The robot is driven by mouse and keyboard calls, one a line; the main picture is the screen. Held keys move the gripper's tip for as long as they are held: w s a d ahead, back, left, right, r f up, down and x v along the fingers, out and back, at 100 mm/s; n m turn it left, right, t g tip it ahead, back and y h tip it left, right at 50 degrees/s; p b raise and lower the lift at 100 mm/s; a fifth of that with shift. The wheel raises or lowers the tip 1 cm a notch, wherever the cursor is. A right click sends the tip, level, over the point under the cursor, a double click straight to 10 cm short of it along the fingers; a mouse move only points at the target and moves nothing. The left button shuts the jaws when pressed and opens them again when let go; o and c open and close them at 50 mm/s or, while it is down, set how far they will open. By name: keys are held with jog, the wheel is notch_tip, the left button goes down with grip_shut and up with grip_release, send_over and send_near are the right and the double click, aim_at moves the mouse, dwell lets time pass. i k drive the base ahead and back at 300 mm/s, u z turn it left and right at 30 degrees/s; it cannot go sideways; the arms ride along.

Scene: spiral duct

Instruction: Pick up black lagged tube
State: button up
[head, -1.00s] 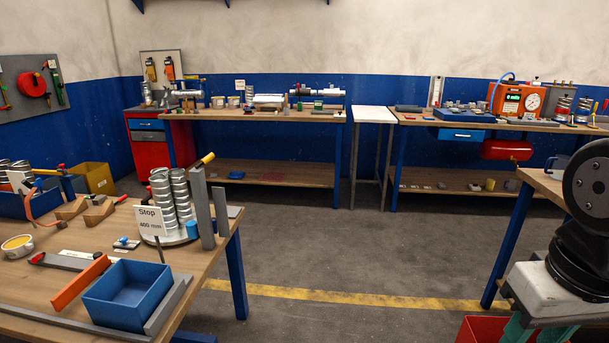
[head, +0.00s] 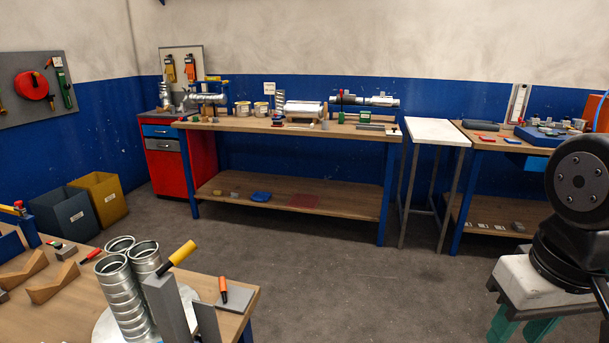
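On the back workbench (head: 290,127), towards its right end, a tube (head: 378,100) lies level on small supports. Part of it looks dark and part silver; it is too small to be sure that it is the black lagged tube. Green and red parts stand under and beside it. My gripper is not in view; only a dark joint of my arm shows at the right edge. The back bench is well beyond my arm, across open floor.
A near bench (head: 60,315) at lower left holds upright silver spiral ducts (head: 122,290) and a grey post with a yellow handle. A narrow white-topped stand (head: 432,131) adjoins the back bench. The grey floor (head: 330,270) between is clear. Bins (head: 100,195) stand at left.

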aim_at(349, 99)
jog(key=i, duration=4)
jog(key=z, duration=0.45)
jog(key=i, duration=1.4)
jog(key=z, duration=0.05)
